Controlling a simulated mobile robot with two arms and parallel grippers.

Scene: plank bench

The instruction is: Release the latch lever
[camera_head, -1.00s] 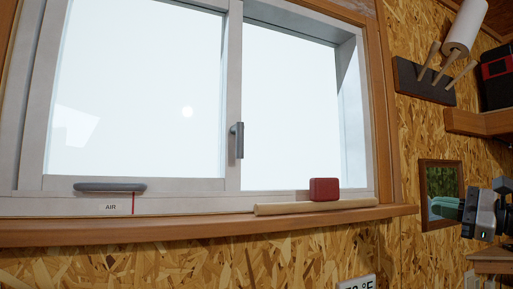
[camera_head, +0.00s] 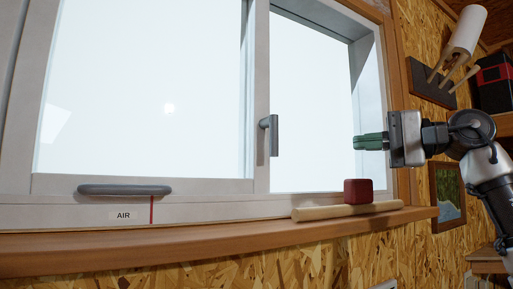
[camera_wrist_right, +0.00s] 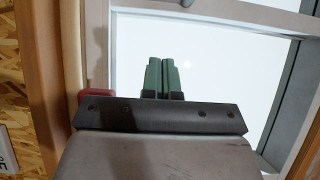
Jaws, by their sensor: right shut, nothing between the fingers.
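The grey latch lever (camera_head: 273,136) is upright on the middle stile of the window in the head view. My right gripper (camera_head: 356,142) has green fingers and is in front of the right pane, to the right of the lever and apart from it. Its fingers are shut and empty, pointing left toward the lever. In the right wrist view the closed green fingers (camera_wrist_right: 162,76) show against the bright pane. A grey bar handle (camera_head: 125,190) lies along the bottom of the left sash, above a label reading AIR. My left gripper is not in view.
A red block (camera_head: 358,191) stands at the right of the wooden sill (camera_head: 150,252), by a round wooden rod (camera_head: 320,212). A dark rack with pegs (camera_head: 432,82), a paper roll (camera_head: 466,30) and a framed picture (camera_head: 447,195) are on the right wall.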

